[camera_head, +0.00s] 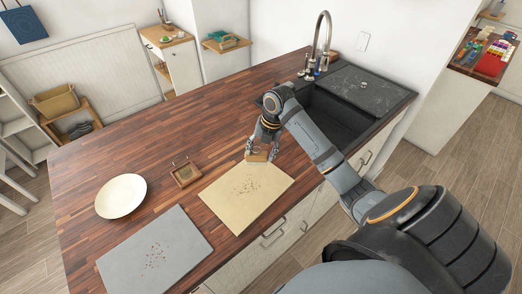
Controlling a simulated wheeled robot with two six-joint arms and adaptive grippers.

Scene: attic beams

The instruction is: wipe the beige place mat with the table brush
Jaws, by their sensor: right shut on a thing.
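The beige place mat (238,205) lies on the wooden counter, with a patch of dark crumbs in its middle. My right gripper (261,150) is over the far right corner of this mat, shut on a small tan block-like thing (257,157), which looks like the table brush. Its underside is hidden, so I cannot tell whether it touches the mat. My left gripper is not in view.
A grey mat (190,245) with crumbs lies at the front left. A white plate (121,196) and a small brown tray (185,174) stand behind the mats. A dark sink (335,110) with a tall faucet (321,40) is at the right. The counter's far left is clear.

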